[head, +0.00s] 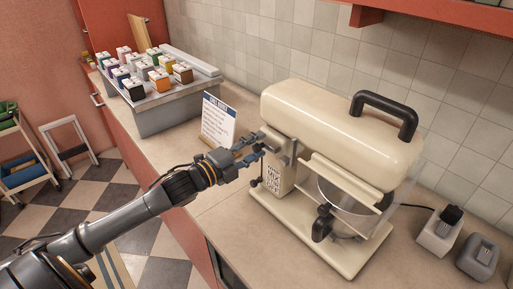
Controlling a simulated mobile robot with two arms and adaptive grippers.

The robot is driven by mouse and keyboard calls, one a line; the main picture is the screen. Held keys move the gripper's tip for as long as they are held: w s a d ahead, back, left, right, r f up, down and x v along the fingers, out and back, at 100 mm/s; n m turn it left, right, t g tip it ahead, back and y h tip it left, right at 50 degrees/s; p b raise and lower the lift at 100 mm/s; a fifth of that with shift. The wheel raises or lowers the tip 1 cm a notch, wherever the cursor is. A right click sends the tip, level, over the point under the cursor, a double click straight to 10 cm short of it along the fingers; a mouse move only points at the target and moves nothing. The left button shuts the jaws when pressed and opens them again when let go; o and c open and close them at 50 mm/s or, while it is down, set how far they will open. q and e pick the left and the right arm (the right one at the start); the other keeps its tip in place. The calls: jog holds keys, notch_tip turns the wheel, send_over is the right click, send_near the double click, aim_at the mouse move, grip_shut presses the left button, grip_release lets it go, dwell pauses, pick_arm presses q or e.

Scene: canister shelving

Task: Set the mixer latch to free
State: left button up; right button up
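The cream stand mixer (335,125) stands on the counter, with a black handle on top of its head and a clear bowl (352,194) under it. My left gripper (258,147) is at the left end of the mixer, where its head meets the column. Its fingertips are at or very near a small grey fitting (284,152), which may be the latch. The fingers partly cover this spot, so I cannot tell whether they touch it or how the latch is set. A small black knob (254,183) sits lower on the column. My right gripper is not in view.
A white sign (218,122) stands on the counter just behind my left gripper. A grey rack (167,114) with several coloured canisters is at the back left. Two small devices (440,232) (478,257) stand right of the mixer. A red shelf (440,14) hangs above.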

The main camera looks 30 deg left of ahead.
pick_arm(q)
jog(key=shift+d, duration=0.1)
jog(key=shift+s, duration=0.5)
jog(key=v, duration=1.1)
jog(key=shift+a, duration=0.2)
